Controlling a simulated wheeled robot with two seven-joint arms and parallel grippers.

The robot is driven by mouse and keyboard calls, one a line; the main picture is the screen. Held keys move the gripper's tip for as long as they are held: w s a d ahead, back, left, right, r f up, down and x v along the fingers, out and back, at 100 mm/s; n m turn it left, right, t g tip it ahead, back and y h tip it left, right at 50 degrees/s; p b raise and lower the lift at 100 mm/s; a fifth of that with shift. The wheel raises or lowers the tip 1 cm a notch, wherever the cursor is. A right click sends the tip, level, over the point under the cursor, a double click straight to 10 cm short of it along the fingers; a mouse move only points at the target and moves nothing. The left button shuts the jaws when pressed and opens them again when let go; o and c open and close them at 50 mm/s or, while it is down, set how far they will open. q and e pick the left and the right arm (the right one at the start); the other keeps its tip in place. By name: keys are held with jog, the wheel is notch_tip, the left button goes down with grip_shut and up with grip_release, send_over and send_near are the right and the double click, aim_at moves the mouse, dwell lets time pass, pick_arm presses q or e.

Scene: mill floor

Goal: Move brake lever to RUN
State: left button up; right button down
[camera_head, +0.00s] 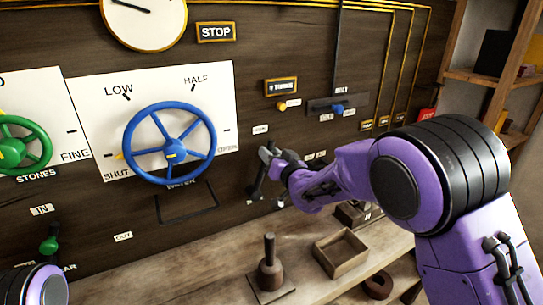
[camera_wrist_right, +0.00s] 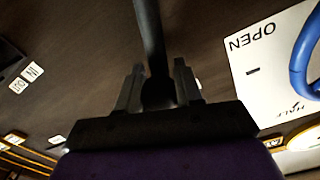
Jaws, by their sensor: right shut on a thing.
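The brake lever (camera_head: 257,187) is a dark upright bar on the wooden wall panel, right of the blue wheel; my gripper partly hides it. My right gripper (camera_head: 268,156) is at its upper part. In the right wrist view the dark lever bar (camera_wrist_right: 149,35) runs down between the two fingers of the right gripper (camera_wrist_right: 159,82), which is shut on it. The small labels around the lever, one white plate (camera_head: 260,129) above it among them, are too small to read. My left gripper is out of view; only a purple piece of my left arm shows at the lower left.
The blue wheel (camera_head: 169,143) stands out close to the left of the lever. A slider with a blue knob (camera_head: 338,109) is at upper right. Below, the wooden bench (camera_head: 222,268) holds a knobbed block (camera_head: 269,272), an open wooden box (camera_head: 341,253) and a dark ring (camera_head: 378,285).

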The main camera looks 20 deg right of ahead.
jog(key=shift+a, duration=0.1)
jog(key=c, duration=0.8)
grip_release()
jog(key=shift+a, duration=0.1)
jog(key=shift+s, duration=0.25)
jog(key=b+v, duration=0.3)
jog(key=v, duration=0.7)
